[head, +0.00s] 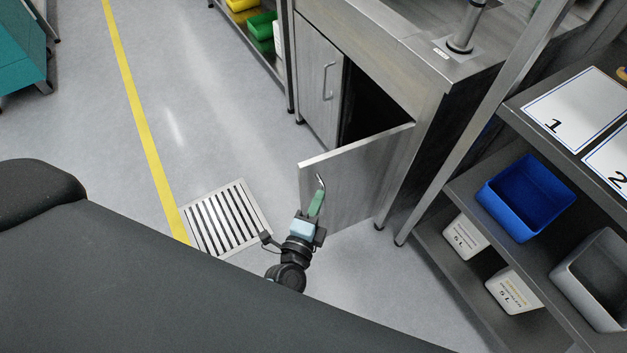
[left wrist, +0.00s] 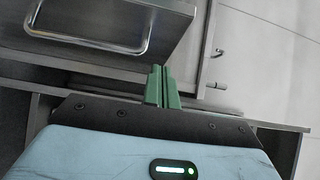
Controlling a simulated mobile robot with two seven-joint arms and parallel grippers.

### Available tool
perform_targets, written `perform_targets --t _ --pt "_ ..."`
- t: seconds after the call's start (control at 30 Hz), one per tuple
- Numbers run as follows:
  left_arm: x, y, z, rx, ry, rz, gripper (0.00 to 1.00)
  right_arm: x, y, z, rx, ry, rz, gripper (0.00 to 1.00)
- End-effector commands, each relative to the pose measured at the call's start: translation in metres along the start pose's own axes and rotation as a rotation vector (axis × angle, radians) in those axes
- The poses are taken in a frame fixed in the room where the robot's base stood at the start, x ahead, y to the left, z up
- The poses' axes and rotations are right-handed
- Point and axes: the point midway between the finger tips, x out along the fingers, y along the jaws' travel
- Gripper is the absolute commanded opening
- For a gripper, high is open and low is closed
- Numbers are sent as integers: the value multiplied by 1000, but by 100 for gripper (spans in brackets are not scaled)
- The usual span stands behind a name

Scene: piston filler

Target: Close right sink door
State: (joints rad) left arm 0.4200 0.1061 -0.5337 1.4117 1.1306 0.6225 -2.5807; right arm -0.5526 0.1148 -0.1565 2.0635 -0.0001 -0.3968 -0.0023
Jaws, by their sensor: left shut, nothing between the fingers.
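The right sink door (head: 352,180) stands wide open, swung out from the steel sink cabinet, with its handle (head: 321,182) near its free edge. The dark inside of the cabinet shows behind it. The left sink door (head: 318,78) is closed. My left gripper (head: 317,203) is at the handle side of the open door, close to the handle; I cannot tell whether it touches. Its green fingers (left wrist: 162,88) are shut and empty in the left wrist view, below and right of a large metal handle (left wrist: 88,45). My right gripper is not in view.
A floor drain grate (head: 228,219) lies left of my gripper. At the right, a shelf rack holds a blue bin (head: 527,197), a grey bin (head: 597,278) and white containers (head: 512,290). A rack leg stands near the door's hinge side. The floor left of the door is clear.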

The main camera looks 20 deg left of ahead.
Motion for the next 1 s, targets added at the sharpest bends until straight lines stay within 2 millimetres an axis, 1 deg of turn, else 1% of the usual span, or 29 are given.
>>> perform_targets --t 0.03,0.1,0.2,0.4,0.57,0.87,1.0 --pt "11 1 0 1 1 -2 0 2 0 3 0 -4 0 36" --pt "23 1 0 1 1 -2 0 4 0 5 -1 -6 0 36" --pt "33 1 12 5 1 -2 0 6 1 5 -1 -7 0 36" --pt "46 1 25 2 0 -1 0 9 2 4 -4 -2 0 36" --pt "50 0 28 1 1 0 0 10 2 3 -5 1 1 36" --pt "50 0 29 1 1 0 0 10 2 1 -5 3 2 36" --pt "51 0 32 2 8 0 0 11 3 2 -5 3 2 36"
